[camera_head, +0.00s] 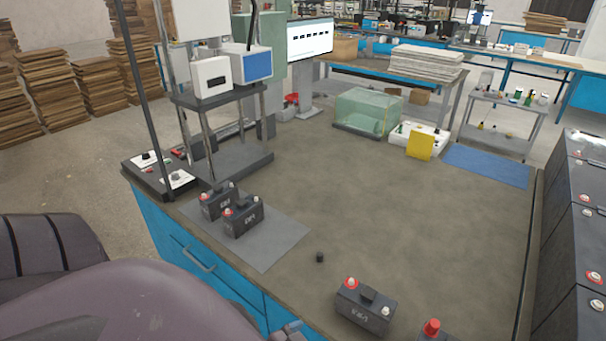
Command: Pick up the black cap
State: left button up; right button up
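A small black cap (320,257) stands on the dark worktable (440,230), near its front middle, with bare surface around it. My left arm fills the lower left of the head view. A small grey part (288,331) at the bottom edge may belong to my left gripper; its fingers are cut off, so I cannot tell its opening. It is nearer to me than the cap and apart from it. My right gripper is out of view.
A black battery (365,308) stands right of the cap; a red cap (432,327) shows at the bottom edge. Two batteries (243,217) stand on a grey mat (268,245) at left. Large black batteries (578,235) line the right edge. The table's middle is clear.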

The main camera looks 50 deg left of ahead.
aim_at(319, 258)
jog(key=k+u, duration=0.15)
jog(key=u, duration=1.15)
